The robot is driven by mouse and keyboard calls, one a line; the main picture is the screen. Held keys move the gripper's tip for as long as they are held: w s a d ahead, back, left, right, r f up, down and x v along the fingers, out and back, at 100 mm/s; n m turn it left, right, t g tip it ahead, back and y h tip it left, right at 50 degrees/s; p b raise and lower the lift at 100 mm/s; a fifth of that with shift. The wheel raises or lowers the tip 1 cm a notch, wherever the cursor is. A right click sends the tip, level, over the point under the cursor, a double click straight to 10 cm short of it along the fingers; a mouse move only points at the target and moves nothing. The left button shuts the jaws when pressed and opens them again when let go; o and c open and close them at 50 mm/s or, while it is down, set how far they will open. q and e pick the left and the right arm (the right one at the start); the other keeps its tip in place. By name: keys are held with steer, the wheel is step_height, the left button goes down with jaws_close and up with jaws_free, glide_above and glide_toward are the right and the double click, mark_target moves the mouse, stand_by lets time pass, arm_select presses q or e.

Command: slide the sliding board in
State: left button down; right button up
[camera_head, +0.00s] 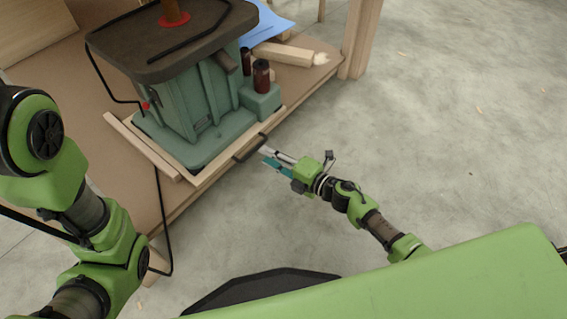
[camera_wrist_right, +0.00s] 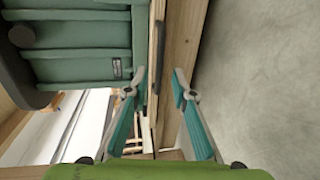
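The sliding board (camera_head: 212,168) is a pale wooden board under the green machine, at the table's near edge. A dark bar handle (camera_head: 248,149) is on its front edge. My right gripper (camera_head: 268,156) is just right of the handle, its fingers pointing toward it. In the wrist view the right gripper (camera_wrist_right: 159,78) is open, with its teal fingers apart. The thin dark handle (camera_wrist_right: 159,45) appears between the fingertips in that view; I cannot tell whether they touch it. My left arm is at the left of the head view, but its gripper is outside the frame.
The green machine (camera_head: 190,100) with its dark top stands on the wooden workbench (camera_head: 55,70). Dark red jars (camera_head: 262,76) stand on its right side. A wood block (camera_head: 284,53) and blue sheets (camera_head: 268,22) lie behind. The concrete floor (camera_head: 450,120) at right is mostly clear.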

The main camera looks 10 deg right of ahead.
steer(key=v, duration=0.5)
steer(key=shift+s+d, duration=0.2)
steer(key=shift+s, duration=0.05)
